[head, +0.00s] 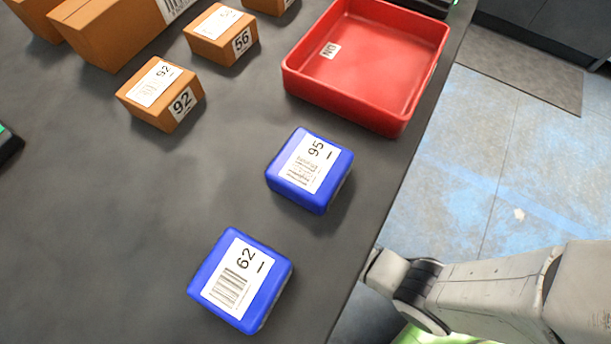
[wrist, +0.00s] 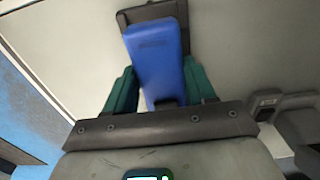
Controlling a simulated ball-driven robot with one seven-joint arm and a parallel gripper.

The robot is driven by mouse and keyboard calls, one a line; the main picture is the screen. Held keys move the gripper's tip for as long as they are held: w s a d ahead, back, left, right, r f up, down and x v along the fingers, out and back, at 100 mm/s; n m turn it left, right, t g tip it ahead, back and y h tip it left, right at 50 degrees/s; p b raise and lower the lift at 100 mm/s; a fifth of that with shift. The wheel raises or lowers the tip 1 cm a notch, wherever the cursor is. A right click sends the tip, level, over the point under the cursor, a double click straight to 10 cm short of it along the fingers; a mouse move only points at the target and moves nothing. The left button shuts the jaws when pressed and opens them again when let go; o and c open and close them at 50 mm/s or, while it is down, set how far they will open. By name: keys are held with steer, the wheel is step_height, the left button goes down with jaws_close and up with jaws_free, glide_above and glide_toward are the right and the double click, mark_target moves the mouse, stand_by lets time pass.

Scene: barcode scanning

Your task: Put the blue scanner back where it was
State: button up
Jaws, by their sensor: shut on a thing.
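The blue scanner (wrist: 156,48) shows in the wrist view, upright in the picture between the two green fingers of my gripper (wrist: 161,72). The fingers are shut on it, one on each side. Its far end lies in front of a dark brown-grey piece (wrist: 133,14) at the top of the view. I cannot tell whether that piece is a holder or whether the scanner touches it. Neither the scanner nor my gripper shows in the head view.
The dark table (head: 90,250) in the head view holds a blue box marked 62 (head: 240,280), a blue box marked 95 (head: 310,170), an empty red tray (head: 410,105) and several brown boxes (head: 160,93). Floor is open right of the table edge. A pale surface (wrist: 60,50) fills the wrist view's background.

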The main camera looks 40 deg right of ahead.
steer(key=shift+f+b, duration=0.3)
steer(key=shift+f, duration=0.1)
steer(key=shift+f, duration=0.2)
steer(key=o, duration=1.2)
step_height(320, 180, up, 13)
steer(key=p, duration=0.5)
steer(key=shift+r+p, duration=0.15)
steer(key=shift+p, duration=0.2)
